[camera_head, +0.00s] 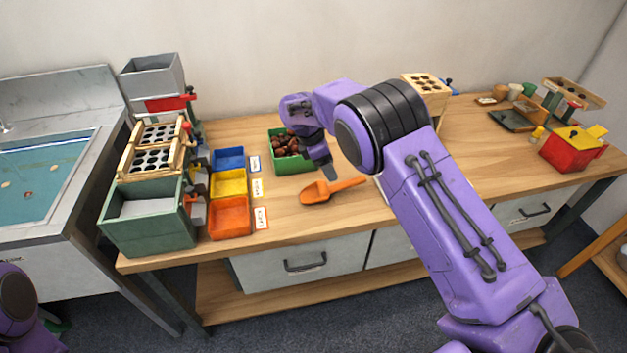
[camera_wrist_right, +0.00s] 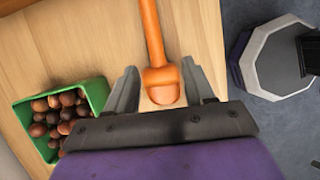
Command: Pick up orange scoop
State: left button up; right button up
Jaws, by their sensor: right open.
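The orange scoop (camera_head: 316,193) lies on the wooden worktop, its bowl to the left and its handle running right. In the wrist view the scoop's handle (camera_wrist_right: 151,30) runs upward, and its bowl end shows between the fingers. My right gripper (camera_head: 328,172) is pointed down at the bowl end, close to it; the exact height is hard to tell. In the wrist view my right gripper (camera_wrist_right: 161,88) is open, with one finger on each side of the scoop and nothing held. My left gripper is out of view; only part of my left arm shows at lower left.
A green bin of chestnuts (camera_head: 273,143) stands just behind the scoop. Blue, yellow and orange trays (camera_head: 229,222) stand to the left, beside a green box (camera_head: 150,233) with hole racks. A red box (camera_head: 567,155) is far right. My right arm hides part of the worktop.

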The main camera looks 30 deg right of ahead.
aim_at(339, 184)
jog(key=x, duration=0.3)
jog(key=p+x, duration=0.1)
jog(key=x, duration=0.2)
jog(key=p+x, duration=0.1)
jog(key=x, duration=0.3)
jog(key=shift+w+d, duration=0.3)
jog(key=shift+w, duration=0.1)
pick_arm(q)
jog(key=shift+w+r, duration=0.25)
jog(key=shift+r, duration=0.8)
pick_arm(e)
jog(key=shift+a, duration=0.1)
grip_shut()
